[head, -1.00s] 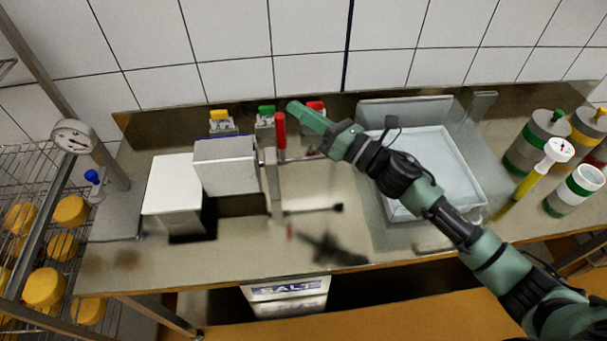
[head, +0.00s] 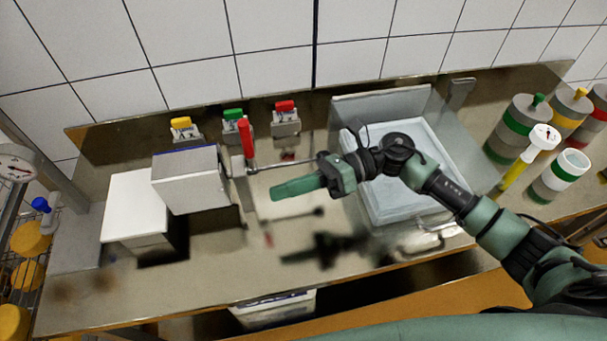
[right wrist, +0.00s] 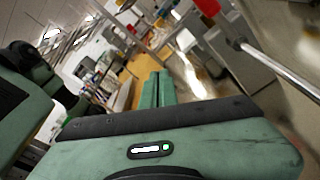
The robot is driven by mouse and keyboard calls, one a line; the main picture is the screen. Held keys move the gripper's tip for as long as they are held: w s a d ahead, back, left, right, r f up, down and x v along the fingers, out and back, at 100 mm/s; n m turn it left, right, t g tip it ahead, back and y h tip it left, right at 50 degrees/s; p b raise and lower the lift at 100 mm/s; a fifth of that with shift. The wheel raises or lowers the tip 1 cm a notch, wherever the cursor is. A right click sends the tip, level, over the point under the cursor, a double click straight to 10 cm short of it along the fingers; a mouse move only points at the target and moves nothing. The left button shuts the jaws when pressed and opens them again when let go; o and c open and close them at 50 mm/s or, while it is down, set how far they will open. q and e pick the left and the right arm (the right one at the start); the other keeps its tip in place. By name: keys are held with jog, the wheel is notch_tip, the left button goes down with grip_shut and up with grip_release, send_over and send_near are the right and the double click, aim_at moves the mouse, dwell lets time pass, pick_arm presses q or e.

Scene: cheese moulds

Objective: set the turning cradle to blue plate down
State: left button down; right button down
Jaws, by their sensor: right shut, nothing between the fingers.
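The turning cradle holds a grey block (head: 190,182) on the counter at left; a thin blue edge runs along its top back side. A post with a red handle (head: 247,142) stands at its right, with a metal rod (head: 285,163) running right from it. In the right wrist view the rod (right wrist: 280,68) and red handle (right wrist: 207,6) lie at the upper right. My right gripper (head: 274,193) is shut and empty, pointing left, just right of the post. Its closed fingers show in the right wrist view (right wrist: 157,88). My left gripper is out of view.
A white box (head: 135,203) stands left of the cradle. Yellow, green and red clamps (head: 285,118) line the back wall. A shallow tray (head: 440,165) lies under my right arm, with banded canisters (head: 512,130) farther right. The front counter is mostly clear.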

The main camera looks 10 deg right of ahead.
jog(key=a, duration=0.1)
jog(key=a+p, duration=0.1)
jog(key=a, duration=0.1)
jog(key=shift+s+a+f, duration=0.15)
jog(key=shift+s+f, duration=0.05)
jog(key=shift+w+r, duration=0.1)
jog(key=shift+r, duration=0.05)
